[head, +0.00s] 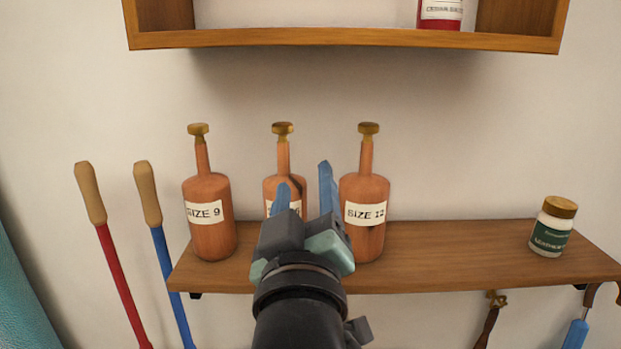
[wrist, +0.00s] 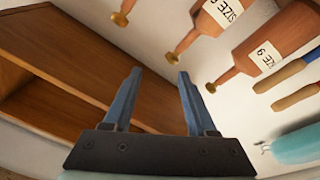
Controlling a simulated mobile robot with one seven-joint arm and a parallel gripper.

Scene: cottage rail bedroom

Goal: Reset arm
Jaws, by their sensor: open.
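My gripper (head: 303,182) is raised in front of the wooden wall shelf, in the middle of the head view. Its two blue fingers are spread apart with nothing between them; they also show in the wrist view (wrist: 159,74). Behind it on the shelf stand three brown bottle-shaped forms with brass tops. The left one (head: 207,215) is labelled SIZE 9 and the right one (head: 364,210) SIZE 12. The middle one (head: 284,172) has its label mostly hidden by a finger. The fingers overlap them in the head view; I cannot tell the exact gap.
The wooden shelf (head: 450,255) also bears a small jar (head: 553,227) at right. A wooden wall box (head: 350,38) hangs above, holding a red container (head: 440,12). Red (head: 118,275) and blue (head: 168,270) poles stand at left. Tools hang below the shelf's right end.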

